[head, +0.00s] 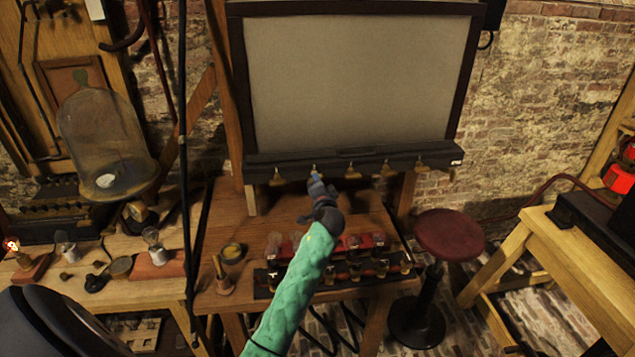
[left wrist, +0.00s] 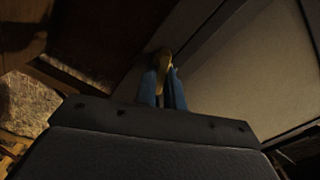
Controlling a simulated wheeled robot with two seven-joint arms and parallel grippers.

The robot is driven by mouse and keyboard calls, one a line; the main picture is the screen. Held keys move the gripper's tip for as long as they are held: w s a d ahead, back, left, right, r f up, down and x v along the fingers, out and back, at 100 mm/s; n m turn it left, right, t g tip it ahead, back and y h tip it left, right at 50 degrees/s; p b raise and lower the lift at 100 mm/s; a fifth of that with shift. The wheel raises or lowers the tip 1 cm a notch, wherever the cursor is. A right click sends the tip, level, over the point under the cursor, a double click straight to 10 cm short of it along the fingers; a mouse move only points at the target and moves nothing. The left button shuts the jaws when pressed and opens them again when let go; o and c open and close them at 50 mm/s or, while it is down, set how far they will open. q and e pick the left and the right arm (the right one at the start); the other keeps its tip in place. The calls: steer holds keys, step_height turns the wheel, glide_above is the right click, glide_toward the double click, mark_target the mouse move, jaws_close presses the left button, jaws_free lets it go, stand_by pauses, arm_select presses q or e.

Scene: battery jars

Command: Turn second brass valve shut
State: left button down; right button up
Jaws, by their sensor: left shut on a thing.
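Several brass valves hang in a row along the dark rail (head: 400,157) under a large framed grey panel (head: 350,80). The leftmost valve (head: 277,177) hangs free. The second brass valve (head: 315,168) from the left is at the tip of my left gripper (head: 316,178), largely covered by it. In the left wrist view the blue fingers (left wrist: 164,88) are shut on this brass valve (left wrist: 163,58), which shows between and just beyond them. The third valve (head: 352,171) and the fourth valve (head: 388,169) hang to the right, clear of the gripper. My right gripper is not in view.
Below my arm, a wooden bench (head: 235,195) holds a red rack (head: 365,242) with small jars. A glass bell jar (head: 103,140) stands at left. A red stool (head: 449,235) and a wooden table (head: 560,245) are at right.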

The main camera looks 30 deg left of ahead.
arm_select(q)
steer(key=m+p, duration=0.1)
steer(key=m, duration=0.3)
steer(key=shift+m, duration=0.4)
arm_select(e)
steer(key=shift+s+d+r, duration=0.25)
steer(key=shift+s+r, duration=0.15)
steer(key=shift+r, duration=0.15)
arm_select(q)
steer(key=shift+f, duration=0.1)
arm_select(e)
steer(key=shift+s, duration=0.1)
arm_select(q)
steer(key=c, duration=1.5)
jaws_free()
steer(key=shift+w, duration=0.1)
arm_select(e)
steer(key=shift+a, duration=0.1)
